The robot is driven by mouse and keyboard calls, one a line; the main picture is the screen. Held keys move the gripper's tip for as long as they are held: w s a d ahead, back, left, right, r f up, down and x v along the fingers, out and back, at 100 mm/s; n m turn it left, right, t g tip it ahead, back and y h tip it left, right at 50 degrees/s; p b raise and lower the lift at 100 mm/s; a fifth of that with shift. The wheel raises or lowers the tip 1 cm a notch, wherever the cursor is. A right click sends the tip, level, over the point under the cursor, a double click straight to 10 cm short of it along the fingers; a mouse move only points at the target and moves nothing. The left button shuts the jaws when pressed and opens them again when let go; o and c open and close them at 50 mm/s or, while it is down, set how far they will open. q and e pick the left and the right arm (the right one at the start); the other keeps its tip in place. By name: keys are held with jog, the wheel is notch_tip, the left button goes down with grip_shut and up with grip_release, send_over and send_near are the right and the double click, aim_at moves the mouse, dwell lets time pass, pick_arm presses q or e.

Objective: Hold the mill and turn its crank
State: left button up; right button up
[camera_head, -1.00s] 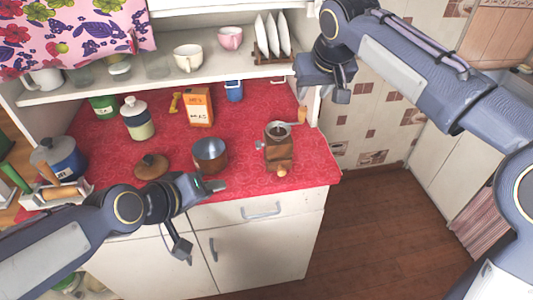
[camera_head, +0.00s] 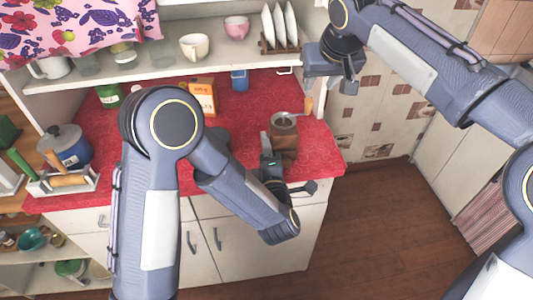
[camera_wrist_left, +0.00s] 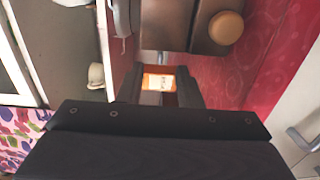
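The mill (camera_head: 285,146) stands upright at the counter's front right, a brown wooden body with a metal top. Its crank ends in a wooden handle (camera_head: 308,105) at the upper right. My left gripper (camera_head: 287,168) is at the mill's front, open, with its fingers apart; it hides the mill's lower part. In the left wrist view the mill's wooden body (camera_wrist_left: 222,48) and round drawer knob (camera_wrist_left: 226,28) lie just past the fingers. Whether a finger touches it I cannot tell. My right gripper (camera_head: 332,82) hangs to the right above the mill, open and empty.
An orange box (camera_head: 201,98) stands behind on the red counter (camera_head: 318,150). A blue pot (camera_head: 70,150) and a white wooden rack (camera_head: 62,185) are at the left. Cups and a plate rack (camera_head: 280,46) stand on the shelf. My left arm hides the counter's middle.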

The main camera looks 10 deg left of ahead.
pick_arm(q)
jog(key=shift+x, duration=3.8)
grip_shut()
pick_arm(e)
jog(key=shift+o, duration=0.4)
jog(key=shift+w, duration=0.1)
jog(key=g, duration=0.1)
send_over(310, 101)
jog(key=shift+r, duration=0.35)
jog(key=shift+f, duration=4.8)
